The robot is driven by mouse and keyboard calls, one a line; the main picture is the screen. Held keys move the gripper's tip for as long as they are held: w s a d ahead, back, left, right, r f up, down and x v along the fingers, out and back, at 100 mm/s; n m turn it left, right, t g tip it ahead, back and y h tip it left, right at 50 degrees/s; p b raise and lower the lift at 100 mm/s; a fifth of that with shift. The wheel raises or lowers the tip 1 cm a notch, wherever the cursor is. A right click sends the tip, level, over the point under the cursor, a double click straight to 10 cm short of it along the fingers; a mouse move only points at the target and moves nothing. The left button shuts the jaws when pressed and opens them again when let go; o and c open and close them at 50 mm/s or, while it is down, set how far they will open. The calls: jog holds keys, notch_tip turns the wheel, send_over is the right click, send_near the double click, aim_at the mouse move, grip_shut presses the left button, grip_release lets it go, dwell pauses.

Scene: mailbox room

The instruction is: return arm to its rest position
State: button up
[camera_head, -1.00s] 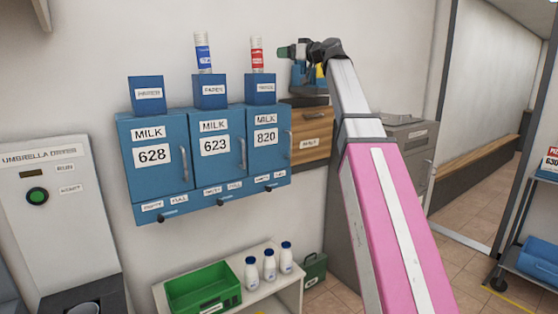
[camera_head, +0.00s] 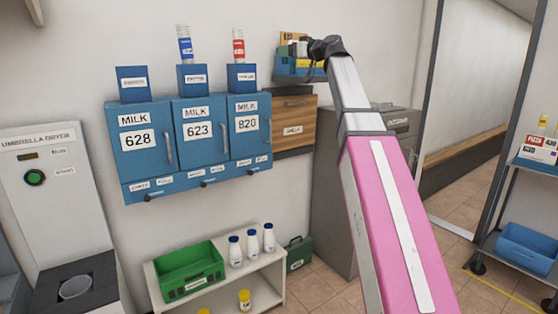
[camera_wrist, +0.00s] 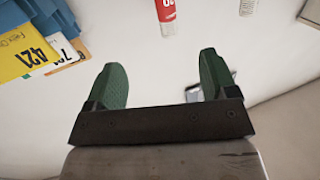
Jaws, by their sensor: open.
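My pink and grey arm reaches up from the lower right in the head view. Its dark wrist is in front of the blue tray on the wall, at the right of the mailboxes. My gripper (camera_wrist: 155,85) shows in the wrist view as two green fingers set wide apart. It is open, with nothing between the fingers. In the head view the fingers are small and mostly hidden by the wrist and the tray items.
Blue milk boxes (camera_head: 146,142) hang on the wall, with red (camera_head: 239,45) and blue (camera_head: 185,44) labelled tubes above. A blue tray (camera_head: 287,68) is close by my wrist. A shelf (camera_head: 265,265) with bottles and a green crate (camera_head: 188,271) stands below.

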jog(key=s+d+f+m+g+h, duration=0.2)
jog(key=d+f+m+h, duration=0.1)
jog(key=f, duration=1.9)
jog(key=s+d+f+m+g+h, duration=0.1)
jog(key=d+f+m+g+h, duration=0.2)
jog(key=f, duration=1.9)
jog(key=s+d+f+m+g+h, duration=0.1)
jog(key=s+d+f+g+h, duration=0.1)
jog(key=s+f, duration=0.6)
jog(key=s+d+f+m+g+h, duration=0.1)
jog(key=s+d+f+g+h, duration=0.1)
jog(key=s+f, duration=0.6)
jog(key=s+d+f+m+g+h, duration=0.1)
jog(key=s+f, duration=0.7)
jog(key=f, duration=0.8)
jog(key=d+g+h, duration=0.1)
jog(key=d+h, duration=0.1)
jog(key=d, duration=0.1)
jog(key=shift+s+d+f+m, duration=0.2)
jog(key=shift+s+d+m, duration=0.15)
jog(key=shift+s+m, duration=0.05)
